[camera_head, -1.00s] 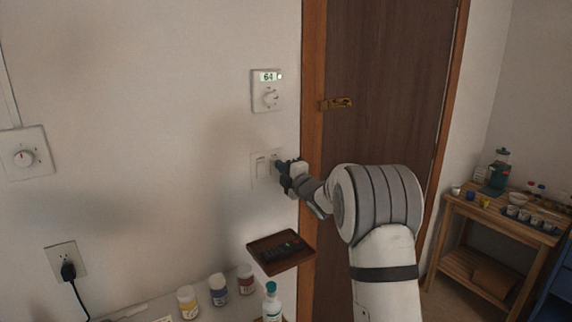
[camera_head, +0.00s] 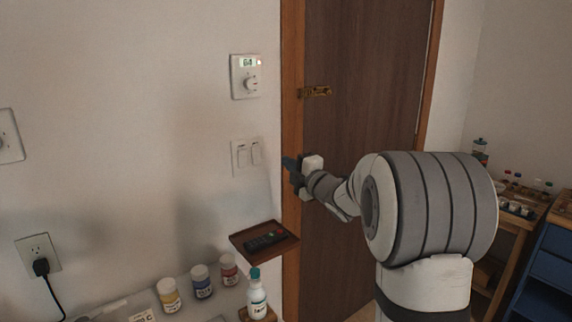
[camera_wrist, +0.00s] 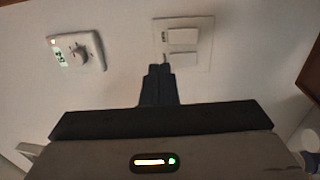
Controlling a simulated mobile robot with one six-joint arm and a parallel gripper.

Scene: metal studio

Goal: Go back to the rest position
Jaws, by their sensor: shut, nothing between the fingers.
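My gripper (camera_head: 289,163) is shut and empty, in front of the wooden door frame, to the right of the double light switch (camera_head: 246,156). In the wrist view my gripper's closed dark fingers (camera_wrist: 159,86) point toward the light switch (camera_wrist: 183,44) and overlap its lower edge in the picture. In the head view the fingers are apart from the switch. My white and grey arm fills the right part of the head view.
A thermostat (camera_head: 246,76) is above the switch. A small shelf (camera_head: 240,240) holding a black remote (camera_head: 265,240) is below my gripper. Several bottles stand at the lower left, near an outlet with a plug (camera_head: 40,265). A brown door (camera_head: 365,110) is behind my arm.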

